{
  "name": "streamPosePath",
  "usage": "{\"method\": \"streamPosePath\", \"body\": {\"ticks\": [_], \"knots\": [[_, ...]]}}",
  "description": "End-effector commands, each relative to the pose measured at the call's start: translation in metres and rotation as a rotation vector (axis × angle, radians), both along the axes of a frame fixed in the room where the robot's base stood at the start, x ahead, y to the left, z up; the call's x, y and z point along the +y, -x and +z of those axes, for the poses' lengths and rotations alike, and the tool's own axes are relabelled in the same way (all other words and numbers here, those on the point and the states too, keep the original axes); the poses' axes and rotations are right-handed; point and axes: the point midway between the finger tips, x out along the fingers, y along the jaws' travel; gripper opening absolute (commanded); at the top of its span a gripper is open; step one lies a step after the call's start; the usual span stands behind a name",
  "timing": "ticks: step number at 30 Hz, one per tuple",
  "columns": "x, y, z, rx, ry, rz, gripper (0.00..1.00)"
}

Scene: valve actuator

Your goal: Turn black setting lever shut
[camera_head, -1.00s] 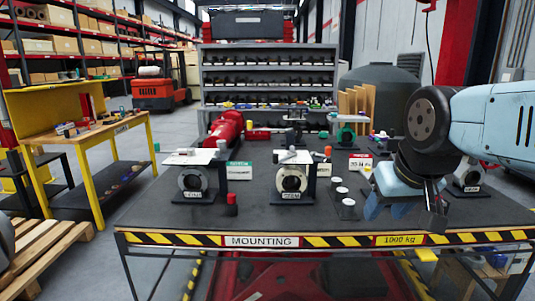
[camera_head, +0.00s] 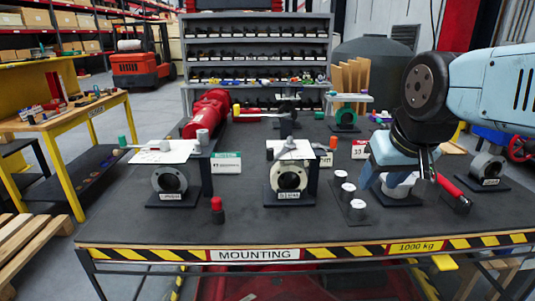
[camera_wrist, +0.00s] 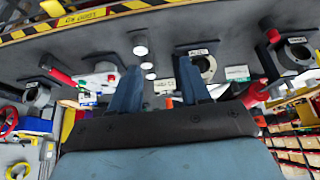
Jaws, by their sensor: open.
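My gripper (camera_head: 398,178) hangs at the right of the head view, above the table's right half. In the wrist view its two blue fingers (camera_wrist: 158,92) stand apart with nothing between them. A middle valve unit (camera_head: 289,176) has a pale ring body, a white top plate and a small black end (camera_head: 270,154) at the plate's left, possibly the black lever. A left valve unit (camera_head: 170,180) has a green-tipped lever (camera_head: 122,142). My gripper is right of both and touches neither. A unit partly behind my gripper has a red handle (camera_head: 450,187); I cannot tell its lever.
The dark table (camera_head: 260,225) has a striped front edge and a bare front strip. White-capped cylinders (camera_head: 348,190) stand between the middle unit and my gripper. A red-capped post (camera_head: 217,209) stands at front. A red motor (camera_head: 209,113) lies behind. A shelf rack (camera_head: 262,60) stands beyond.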

Motion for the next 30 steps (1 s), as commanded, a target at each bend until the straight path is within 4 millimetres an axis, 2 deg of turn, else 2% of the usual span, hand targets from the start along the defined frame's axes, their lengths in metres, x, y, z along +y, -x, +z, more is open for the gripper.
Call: {"method": "streamPosePath", "body": {"ticks": [8,17,23,30], "knots": [[0.003,-0.007,-0.006,0.075,0.066,0.084,0.47],[0.011,-0.039,-0.026,0.367,0.383,0.431,0.47],[0.026,-0.067,-0.035,0.55,0.635,0.665,0.47],[0.061,-0.106,-0.04,0.741,0.971,0.918,0.47]]}}
